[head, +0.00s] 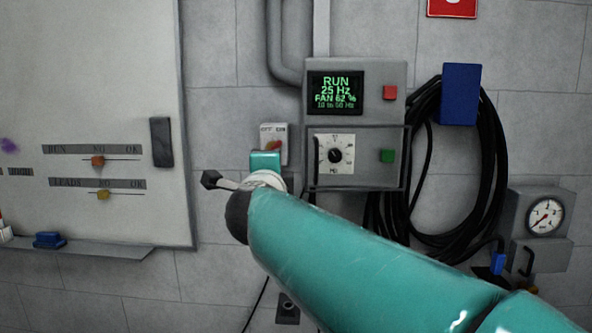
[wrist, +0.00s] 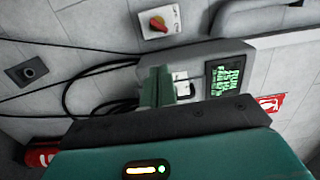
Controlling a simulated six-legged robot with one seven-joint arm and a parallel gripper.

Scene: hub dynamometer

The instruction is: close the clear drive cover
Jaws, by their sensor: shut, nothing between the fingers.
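The grey drive box (head: 397,75) hangs on the wall, with a lit screen (head: 335,93) reading RUN 25 Hz. The clear drive cover (head: 356,129) shows as a thin dark-edged pane over the lower half, in front of the dial (head: 335,154) and green button (head: 387,156). I cannot tell whether it lies flush. My gripper (wrist: 157,82) is shut and empty, its fingers in front of the box in the wrist view, hiding part of its lower half. In the head view my gripper (head: 265,163) is left of the box, its fingertips not clear.
A switch plate (head: 281,131) with a red-orange knob is behind my gripper. A coiled black cable (head: 490,170) hangs from a blue holder (head: 460,94) to the right. A gauge box (head: 545,216) is lower right. A whiteboard (head: 90,60) fills the left.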

